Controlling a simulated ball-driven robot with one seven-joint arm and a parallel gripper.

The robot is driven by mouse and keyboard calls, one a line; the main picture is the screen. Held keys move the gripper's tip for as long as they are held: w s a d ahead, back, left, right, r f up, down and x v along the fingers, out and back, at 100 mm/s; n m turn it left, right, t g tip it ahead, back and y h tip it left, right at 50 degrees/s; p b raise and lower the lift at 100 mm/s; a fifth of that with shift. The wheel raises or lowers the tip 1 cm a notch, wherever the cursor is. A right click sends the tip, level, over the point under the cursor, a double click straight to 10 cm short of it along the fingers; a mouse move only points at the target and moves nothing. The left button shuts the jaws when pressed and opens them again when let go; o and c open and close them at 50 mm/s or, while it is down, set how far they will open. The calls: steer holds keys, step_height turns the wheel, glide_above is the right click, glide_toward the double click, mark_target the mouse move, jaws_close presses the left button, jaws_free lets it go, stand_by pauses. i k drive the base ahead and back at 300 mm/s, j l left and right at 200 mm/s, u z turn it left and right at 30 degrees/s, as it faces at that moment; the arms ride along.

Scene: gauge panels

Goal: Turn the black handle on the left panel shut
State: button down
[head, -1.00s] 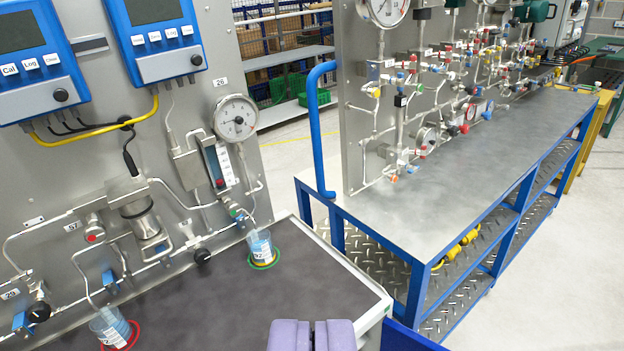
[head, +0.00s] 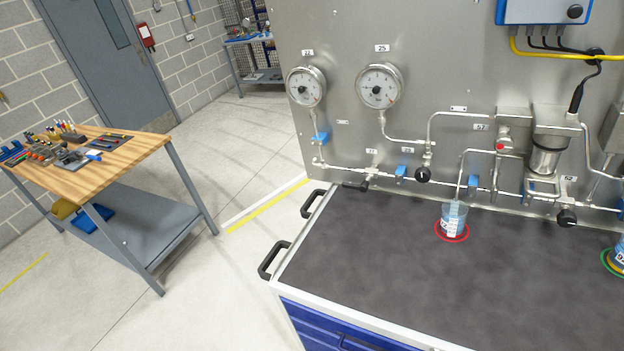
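The left panel (head: 460,60) is a grey metal board with gauges and thin pipes, standing at the back of a dark-topped bench. A black lever handle (head: 357,186) sits low on its left side, under a small number label, and appears to lie roughly level. Two round black knobs also show on the lower piping, one in the middle (head: 422,174) and one further right (head: 566,217). Which way the lever's valve stands, I cannot tell. My gripper is not in view now.
Two round gauges (head: 379,86) and blue handles (head: 320,137) are on the panel. A cup (head: 453,218) stands on a red ring on the bench top (head: 390,260). A wooden-topped table (head: 110,165) stands left, with open floor between.

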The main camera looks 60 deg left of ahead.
mark_target(363, 188)
steer(key=u, duration=1.2)
steer(key=i+j+u, duration=0.1)
steer(key=i+j, duration=0.3)
steer(key=i, duration=0.15)
steer(key=i+j+u, duration=0.1)
steer(key=i+j, duration=0.25)
steer(key=i, duration=0.25)
